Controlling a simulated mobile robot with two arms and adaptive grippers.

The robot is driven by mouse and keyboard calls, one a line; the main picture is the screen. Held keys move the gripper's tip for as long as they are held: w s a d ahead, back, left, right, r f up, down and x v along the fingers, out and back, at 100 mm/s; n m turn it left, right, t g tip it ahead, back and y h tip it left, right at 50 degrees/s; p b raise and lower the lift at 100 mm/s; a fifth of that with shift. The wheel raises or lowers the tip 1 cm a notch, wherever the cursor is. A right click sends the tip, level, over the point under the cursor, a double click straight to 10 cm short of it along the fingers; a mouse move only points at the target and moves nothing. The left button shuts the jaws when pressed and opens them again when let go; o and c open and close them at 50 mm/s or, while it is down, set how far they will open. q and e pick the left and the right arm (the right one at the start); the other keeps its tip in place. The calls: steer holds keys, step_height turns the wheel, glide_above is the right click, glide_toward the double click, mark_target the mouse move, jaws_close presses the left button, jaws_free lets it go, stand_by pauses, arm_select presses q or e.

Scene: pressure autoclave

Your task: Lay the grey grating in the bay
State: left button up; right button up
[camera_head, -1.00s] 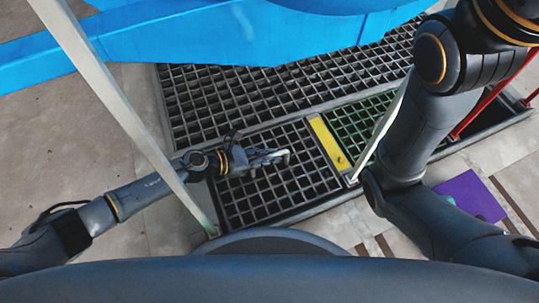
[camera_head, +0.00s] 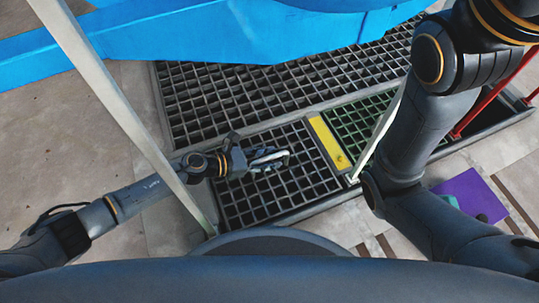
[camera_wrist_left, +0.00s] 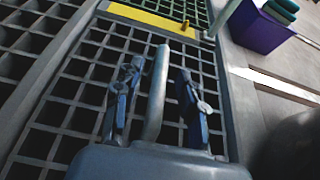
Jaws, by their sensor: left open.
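The grey grating (camera_head: 298,192) lies in the near left part of the floor frame, left of a yellow strip (camera_head: 328,142). It looks about level with the frame; whether it is fully seated, I cannot tell. A pale handle bar (camera_wrist_left: 155,95) stands up over the grating. My left gripper (camera_head: 268,159) is over the grating, open, with one finger on each side of the bar in the left wrist view (camera_wrist_left: 157,98). Both fingers look apart from the bar. My right arm shows at the right, but its gripper is out of view.
A larger dark grating (camera_head: 240,98) lies behind, and a green grating (camera_head: 358,122) right of the yellow strip. Pale posts (camera_head: 110,100) and (camera_head: 385,130) rise near my arms. A blue structure (camera_head: 220,35) overhangs the back. A purple box (camera_head: 470,195) stands at right.

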arm_select(q)
steer(key=v, duration=1.1)
steer(key=shift+a+r, duration=0.25)
steer(key=shift+r, duration=0.2)
